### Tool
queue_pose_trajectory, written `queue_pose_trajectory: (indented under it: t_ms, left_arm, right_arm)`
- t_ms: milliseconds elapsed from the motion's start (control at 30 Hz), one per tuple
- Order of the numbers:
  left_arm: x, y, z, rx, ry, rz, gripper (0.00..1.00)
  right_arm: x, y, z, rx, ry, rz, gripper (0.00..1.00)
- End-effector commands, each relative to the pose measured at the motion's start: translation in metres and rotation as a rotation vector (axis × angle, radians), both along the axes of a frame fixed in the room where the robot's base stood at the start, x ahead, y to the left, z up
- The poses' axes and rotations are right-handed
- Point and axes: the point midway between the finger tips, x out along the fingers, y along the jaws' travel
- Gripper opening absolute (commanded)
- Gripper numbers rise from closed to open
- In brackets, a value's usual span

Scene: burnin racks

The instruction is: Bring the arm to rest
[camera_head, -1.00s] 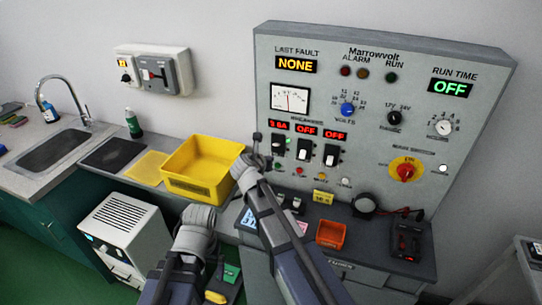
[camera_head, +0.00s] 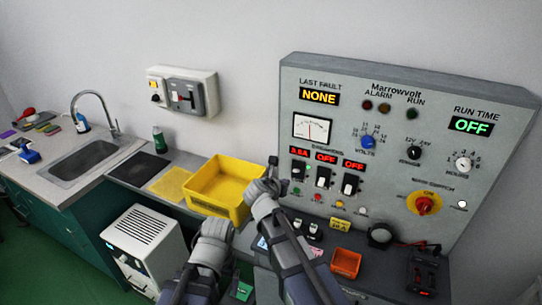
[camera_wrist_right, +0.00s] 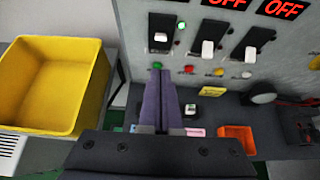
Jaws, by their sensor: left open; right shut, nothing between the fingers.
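My right gripper (camera_head: 272,163) is in front of the grey Marrowvolt panel (camera_head: 455,92), just left of the breaker switches in the head view. In the right wrist view its two purple fingers (camera_wrist_right: 160,72) lie together with nothing between them, tips below the first breaker switch (camera_wrist_right: 161,37). I cannot tell whether they touch the panel. My left gripper (camera_head: 214,236) is low at the front, left of the right arm. It is open, and its fingers are mostly hidden by its own wrist. I see nothing held in it.
A yellow bin (camera_head: 220,185) stands on the counter close to my right gripper; an orange bin (camera_head: 346,262) sits below the panel. A sink (camera_head: 83,160) is at the left, with a white cabinet (camera_head: 143,240) below the counter. The wall above the counter is partly clear.

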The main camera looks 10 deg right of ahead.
Motion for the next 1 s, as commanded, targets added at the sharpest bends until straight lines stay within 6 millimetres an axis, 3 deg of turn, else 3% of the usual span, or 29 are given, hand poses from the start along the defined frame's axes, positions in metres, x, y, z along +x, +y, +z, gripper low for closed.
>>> queue_pose_trajectory:
  t_ms: [133, 267, 500, 633, 800, 1000]
  left_arm:
    - [0.000, 0.000, -0.002, 0.000, 0.000, 0.000, 0.92]
    - [0.000, 0.000, -0.009, 0.000, 0.000, 0.000, 0.92]
    - [0.000, 0.000, -0.023, 0.000, 0.000, 0.000, 0.92]
    - [0.000, 0.000, -0.031, 0.000, 0.000, 0.000, 0.92]
    - [0.000, 0.000, -0.039, 0.000, 0.000, 0.000, 0.92]
    - [0.000, 0.000, -0.044, 0.000, 0.000, 0.000, 0.92]
  right_arm:
    - [-0.007, 0.002, -0.007, 0.054, -0.009, -0.037, 0.00]
    - [-0.033, 0.009, -0.030, 0.266, -0.044, -0.200, 0.00]
    - [-0.111, 0.040, -0.090, 0.783, -0.115, -0.751, 0.00]
    - [-0.158, 0.060, -0.116, 0.983, -0.147, -1.096, 0.00]
    - [-0.213, 0.087, -0.138, 1.120, -0.190, -1.525, 0.00]
    - [-0.255, 0.106, -0.148, 1.146, -0.236, -1.853, 0.00]
